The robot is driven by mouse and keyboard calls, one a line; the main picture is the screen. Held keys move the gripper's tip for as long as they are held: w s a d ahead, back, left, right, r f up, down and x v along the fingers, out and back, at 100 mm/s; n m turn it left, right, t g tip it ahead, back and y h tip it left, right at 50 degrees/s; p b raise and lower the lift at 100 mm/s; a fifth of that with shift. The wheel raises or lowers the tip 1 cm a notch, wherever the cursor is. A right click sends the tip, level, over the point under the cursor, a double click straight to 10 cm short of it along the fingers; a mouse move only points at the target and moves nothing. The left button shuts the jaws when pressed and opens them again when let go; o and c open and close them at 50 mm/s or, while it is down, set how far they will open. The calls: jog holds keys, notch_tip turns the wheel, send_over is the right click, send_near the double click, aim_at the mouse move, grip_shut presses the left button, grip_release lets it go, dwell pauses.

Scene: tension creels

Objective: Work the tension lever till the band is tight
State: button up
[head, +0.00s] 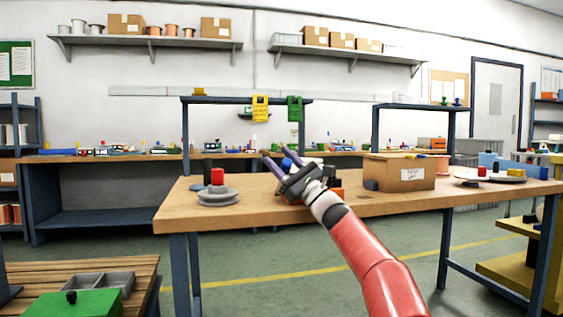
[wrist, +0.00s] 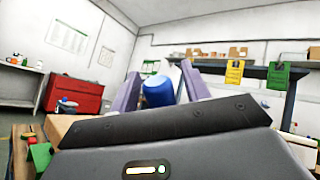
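My gripper (head: 275,155) reaches over the middle of the wooden workbench, its two purple fingers (wrist: 160,80) apart. A blue rounded knob (head: 287,164) shows at the fingers. In the wrist view the blue knob (wrist: 158,91) looks like a short cylinder between them, close to the left finger, with a narrow gap to the right one. I cannot tell whether it is the tension lever's end; its lower part is hidden behind my gripper's body. I cannot make out the band or its tightness.
On the bench (head: 180,213) stand a grey stacked disc with a red knob (head: 217,182) at left, a cardboard box (head: 398,174) right of my arm, and a round plate with coloured blocks (head: 490,177) farther right. Yellow (head: 260,108) and green (head: 294,108) tags hang behind.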

jog(key=b+v, duration=0.1)
jog(key=v, duration=0.7)
dwell(0.5)
